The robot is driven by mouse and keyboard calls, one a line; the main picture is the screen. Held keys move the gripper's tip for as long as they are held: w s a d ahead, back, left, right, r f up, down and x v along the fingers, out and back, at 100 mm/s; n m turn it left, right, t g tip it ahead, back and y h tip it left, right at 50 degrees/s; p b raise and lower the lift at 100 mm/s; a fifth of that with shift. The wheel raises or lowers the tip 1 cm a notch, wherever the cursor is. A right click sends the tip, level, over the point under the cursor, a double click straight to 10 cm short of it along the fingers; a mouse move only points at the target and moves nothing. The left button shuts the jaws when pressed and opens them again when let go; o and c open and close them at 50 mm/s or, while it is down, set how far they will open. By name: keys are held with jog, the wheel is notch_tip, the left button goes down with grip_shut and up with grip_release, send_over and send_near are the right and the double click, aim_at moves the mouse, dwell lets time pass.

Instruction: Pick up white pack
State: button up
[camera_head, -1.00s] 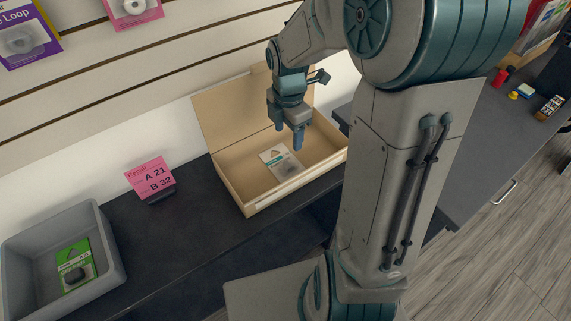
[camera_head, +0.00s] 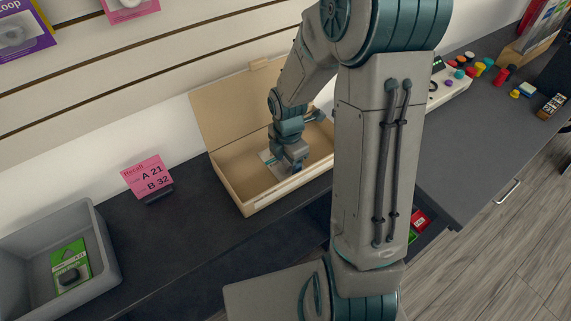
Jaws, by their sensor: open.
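The white pack (camera_head: 268,156) lies flat in the open cardboard box (camera_head: 229,184) on the dark counter. It is mostly hidden under my gripper; only a part at its left edge shows. My gripper (camera_head: 287,168) points down inside the box, right over the pack, with its fingertips close to it. The gripper is open. I cannot tell whether the fingertips touch the pack.
A grey bin (camera_head: 107,246) with a green pack (camera_head: 70,266) stands at the left. A pink sign (camera_head: 148,175) reading "Recall A 21 B 32" stands between bin and box. The box has low walls and a raised lid (camera_head: 229,100).

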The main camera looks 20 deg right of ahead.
jog(key=c, duration=1.1)
jog(key=shift+r, duration=0.15)
notch_tip(320, 180, up, 10)
jog(key=shift+f+p, duration=0.1)
jog(key=shift+p, duration=0.7)
